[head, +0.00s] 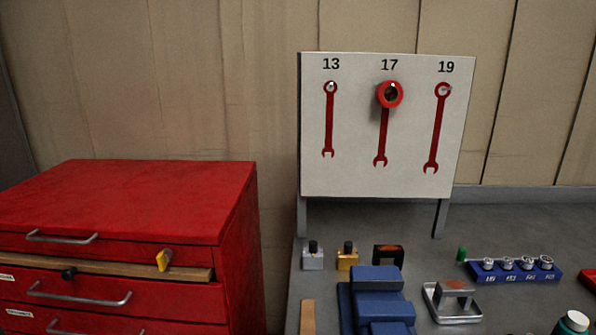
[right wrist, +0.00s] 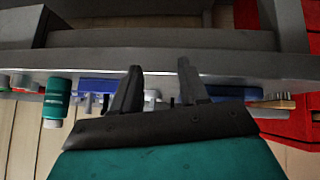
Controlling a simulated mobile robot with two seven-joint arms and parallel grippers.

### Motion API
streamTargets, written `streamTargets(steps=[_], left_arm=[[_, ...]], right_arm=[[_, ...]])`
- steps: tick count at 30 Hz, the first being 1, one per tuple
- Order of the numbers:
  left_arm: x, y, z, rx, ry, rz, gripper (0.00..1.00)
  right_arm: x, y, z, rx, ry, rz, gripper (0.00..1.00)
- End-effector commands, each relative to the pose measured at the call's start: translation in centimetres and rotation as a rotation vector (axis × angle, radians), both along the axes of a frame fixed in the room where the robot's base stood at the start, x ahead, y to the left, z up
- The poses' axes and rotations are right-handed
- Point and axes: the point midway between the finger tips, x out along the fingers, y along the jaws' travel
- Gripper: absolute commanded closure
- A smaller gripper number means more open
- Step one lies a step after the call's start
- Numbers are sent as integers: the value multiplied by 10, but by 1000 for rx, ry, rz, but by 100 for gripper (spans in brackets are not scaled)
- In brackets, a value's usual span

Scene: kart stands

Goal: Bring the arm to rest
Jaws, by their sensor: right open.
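My right gripper (right wrist: 158,82) shows in the right wrist view. Its two dark fingers are apart, with nothing held between them. A grey bench edge and small items on the bench show behind the fingers; I cannot tell how far away they are. Neither gripper shows in the head view, and my left gripper is in no view.
A red drawer cabinet (head: 120,200) stands left, one drawer slightly open. Blue blocks (head: 378,300), a metal tray (head: 440,317) and a socket rail (head: 515,274) occupy the bench.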

Motion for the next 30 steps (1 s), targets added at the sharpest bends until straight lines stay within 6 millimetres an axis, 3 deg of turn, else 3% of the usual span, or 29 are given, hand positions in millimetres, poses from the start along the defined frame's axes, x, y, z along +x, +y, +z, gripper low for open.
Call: streamTargets(steps=[3,10,20,30], left_arm=[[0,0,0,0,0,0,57],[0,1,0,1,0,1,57],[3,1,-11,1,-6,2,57],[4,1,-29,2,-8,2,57]], right_arm=[[-37,14,-22,46,158,42,56],[-106,42,-46,135,429,145,56],[-63,49,-92,142,224,173,56],[-30,63,-154,174,-75,229,56]])
